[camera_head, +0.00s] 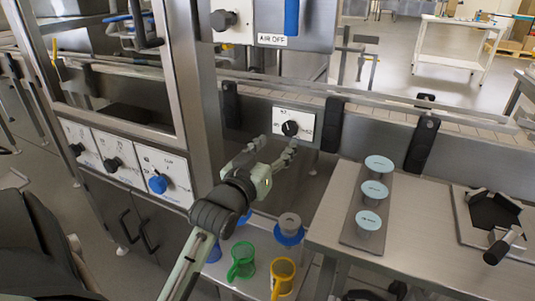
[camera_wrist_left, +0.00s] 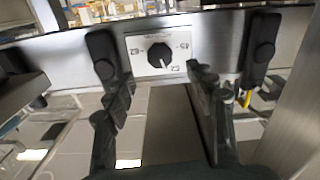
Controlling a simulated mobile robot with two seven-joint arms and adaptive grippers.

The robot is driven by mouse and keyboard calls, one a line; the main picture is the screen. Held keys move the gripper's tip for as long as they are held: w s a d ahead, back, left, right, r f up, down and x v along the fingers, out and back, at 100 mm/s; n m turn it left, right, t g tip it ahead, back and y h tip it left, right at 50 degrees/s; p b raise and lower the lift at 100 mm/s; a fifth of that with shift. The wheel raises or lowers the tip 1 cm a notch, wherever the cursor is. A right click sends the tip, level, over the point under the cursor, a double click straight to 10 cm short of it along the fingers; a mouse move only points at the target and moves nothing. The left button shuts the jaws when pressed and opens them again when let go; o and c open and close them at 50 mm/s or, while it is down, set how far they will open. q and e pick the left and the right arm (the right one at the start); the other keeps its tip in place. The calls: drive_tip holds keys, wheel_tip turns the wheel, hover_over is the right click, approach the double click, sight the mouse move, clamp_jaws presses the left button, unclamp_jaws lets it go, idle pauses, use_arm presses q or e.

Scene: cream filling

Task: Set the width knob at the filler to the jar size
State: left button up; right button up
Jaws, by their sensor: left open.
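The width knob (camera_head: 290,128) is a black dial on a white plate on the conveyor's side wall. My left gripper (camera_head: 275,146) is open and empty, just in front of and below the plate. In the left wrist view its fingers (camera_wrist_left: 160,80) stand either side below the knob, apart from it. My right gripper is not in view.
Black rail brackets (camera_head: 333,124) flank the knob plate. A cabinet with several knobs, one blue (camera_head: 158,184), stands left. Green (camera_head: 241,262) and yellow (camera_head: 283,276) cups stand below my arm. A steel table (camera_head: 420,230) with a black clamp-like fixture (camera_head: 490,210) is at right.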

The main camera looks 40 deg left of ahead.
use_arm(q)
drive_tip(key=shift+v, duration=2.15)
